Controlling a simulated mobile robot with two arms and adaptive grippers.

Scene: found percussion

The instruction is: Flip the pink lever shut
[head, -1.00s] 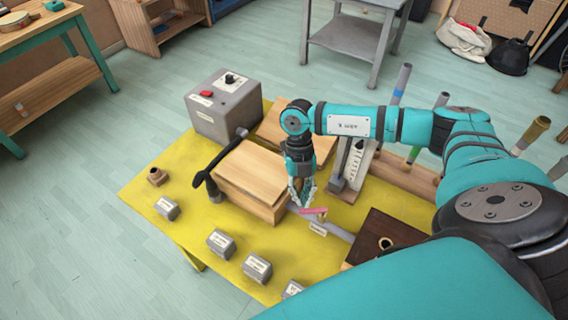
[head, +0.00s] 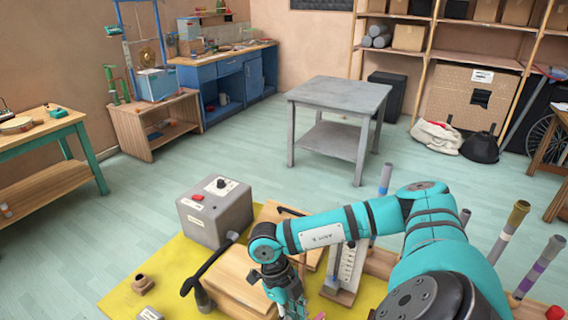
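Only a small tip of the pink lever (head: 320,316) shows at the bottom edge of the head view; the rest of it is cut off. My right gripper (head: 290,308) points down at the bottom edge, just left of the lever tip. Its fingertips are cut off, so I cannot tell whether it is open or shut, or whether it touches the lever. My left gripper is not in view.
The yellow table (head: 170,275) holds a grey box with a red button (head: 215,212), a wooden box (head: 240,275), a black-handled arm (head: 205,268) and a scaled stand (head: 346,270). Upright tubes (head: 508,232) stand at the right. A grey table (head: 338,95) stands behind, across open floor.

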